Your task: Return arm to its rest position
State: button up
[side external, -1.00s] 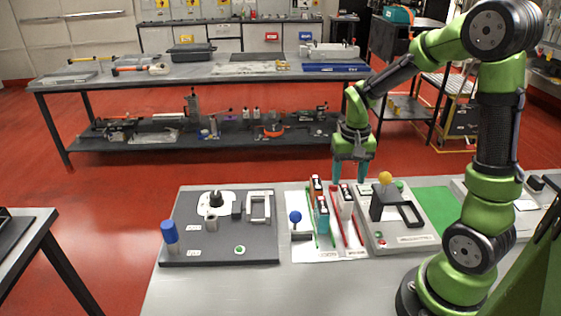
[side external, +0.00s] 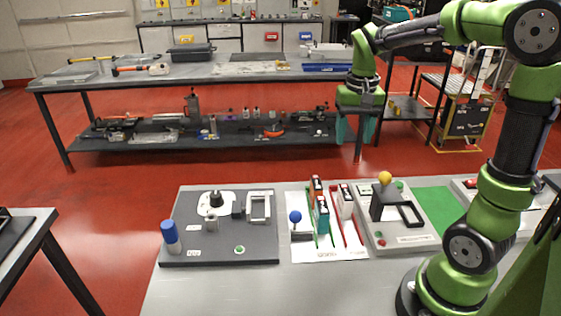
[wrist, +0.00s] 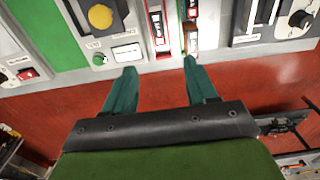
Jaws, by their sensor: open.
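My gripper (side external: 357,130) hangs in the air above and behind the far edge of the workbench, pointing down. Its two teal fingers are apart with nothing between them. In the wrist view my gripper (wrist: 157,72) is open, with the red floor and the bench edge beyond the fingertips.
Left of the batteries is a dark board (side external: 215,250) with a blue cylinder (side external: 170,235). Right of them is a grey panel (side external: 412,239) with a yellow knob (side external: 385,177), beside a green mat (side external: 440,207). The bench front (side external: 260,290) is clear.

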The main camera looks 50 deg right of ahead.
jog(key=s+a+r+n+t+y, duration=0.1)
jog(key=s+a+n+t, duration=0.1)
jog(key=a, duration=0.6)
jog(key=s+a+r+n+t+y, duration=0.1)
jog(key=s+a+r+n+t, duration=0.1)
jog(key=s+a+t, duration=0.3)
jog(key=a, duration=0.2)
jog(key=shift+s+a+n, duration=0.15)
jog(key=shift+a+n, duration=0.25)
